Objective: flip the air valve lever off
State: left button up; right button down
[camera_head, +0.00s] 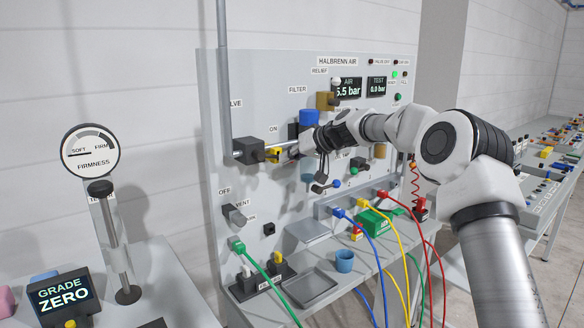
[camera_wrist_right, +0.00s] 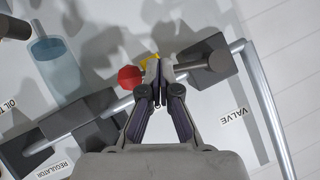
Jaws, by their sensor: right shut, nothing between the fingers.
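The air valve is a dark grey block (camera_head: 248,150) on the pipe at the panel's left, below a partly hidden VALVE label. A yellow lever part (camera_head: 272,155) shows at its right side, by the ON label. In the right wrist view the valve block (camera_wrist_right: 208,62) is right of the fingertips, a red knob (camera_wrist_right: 130,77) is left of them, and a bit of yellow (camera_wrist_right: 148,60) shows behind them. My right gripper (camera_head: 284,152) is shut and empty, its tips (camera_wrist_right: 160,68) at the lever; contact cannot be told. My left gripper is out of view.
The grey panel (camera_head: 215,110) carries a blue filter (camera_head: 309,117), knobs and displays reading 5.5 bar and 0.0 bar. A firmness gauge (camera_head: 90,151) stands at the left.

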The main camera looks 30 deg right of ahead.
jog(key=a+f+m+t+y+b, duration=0.2)
jog(key=a+f+m+y+b, duration=0.35)
jog(key=b, duration=0.55)
jog(key=s+d+r+m+b, duration=0.1)
jog(key=s+d+r, duration=0.1)
jog(key=s+d, duration=0.8)
jog(key=shift+s+y, duration=0.35)
jog(key=shift+s, duration=0.15)
jog(key=shift+d+r, duration=0.1)
jog(key=shift+d, duration=0.05)
